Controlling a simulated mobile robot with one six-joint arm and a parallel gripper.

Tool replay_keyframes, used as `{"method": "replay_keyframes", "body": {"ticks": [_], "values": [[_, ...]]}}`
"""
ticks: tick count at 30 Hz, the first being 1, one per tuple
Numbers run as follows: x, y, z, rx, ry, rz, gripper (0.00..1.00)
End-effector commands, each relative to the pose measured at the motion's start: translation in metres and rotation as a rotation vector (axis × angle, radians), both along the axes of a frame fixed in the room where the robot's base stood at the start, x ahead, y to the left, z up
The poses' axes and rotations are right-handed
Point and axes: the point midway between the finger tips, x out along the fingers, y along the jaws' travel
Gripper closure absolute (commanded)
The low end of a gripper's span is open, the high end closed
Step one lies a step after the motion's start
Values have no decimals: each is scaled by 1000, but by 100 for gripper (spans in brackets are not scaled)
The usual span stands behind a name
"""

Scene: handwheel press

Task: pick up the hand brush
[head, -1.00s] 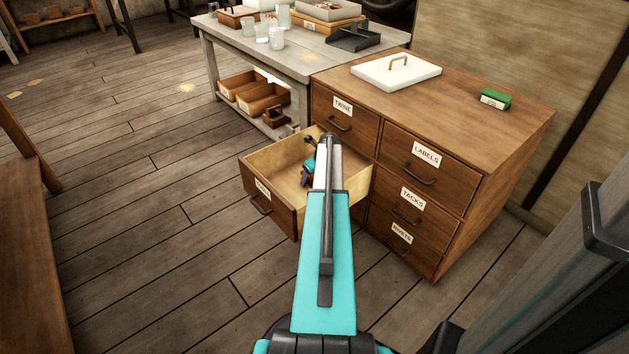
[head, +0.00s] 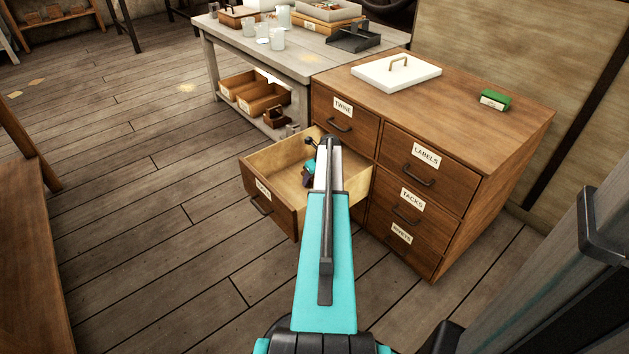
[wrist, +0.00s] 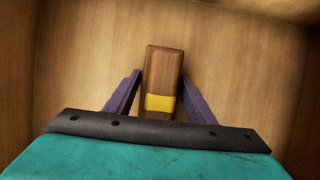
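A brown wooden block with a yellow band, which looks like the hand brush (wrist: 163,75), lies on the floor of the open drawer in the wrist view. Its near end is hidden behind my gripper's dark edge, and no bristles show. My gripper (wrist: 160,78) is open, with one purple finger on each side of the brush and a narrow gap showing by each fingertip. In the head view my gripper (head: 308,179) is inside the open drawer (head: 270,206), partly behind my arm. The brush cannot be made out there.
The drawer's walls surround my gripper. The wooden cabinet (head: 460,185) has other drawers shut; a white lid with a handle (head: 396,72) and a green-topped block (head: 495,99) lie on top. A grey workbench (head: 300,62) with glasses and trays stands behind.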

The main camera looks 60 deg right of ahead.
Motion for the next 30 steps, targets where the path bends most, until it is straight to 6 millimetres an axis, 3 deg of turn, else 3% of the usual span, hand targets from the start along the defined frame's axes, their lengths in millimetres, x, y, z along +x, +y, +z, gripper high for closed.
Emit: {"method": "replay_keyframes", "body": {"ticks": [1,6,23,30], "values": [[0,0,-1,0,1,0,61],[0,0,-1,0,0,0,86],[0,0,1,-1,0,0,86],[0,0,33,-1,-1,0,86]]}}
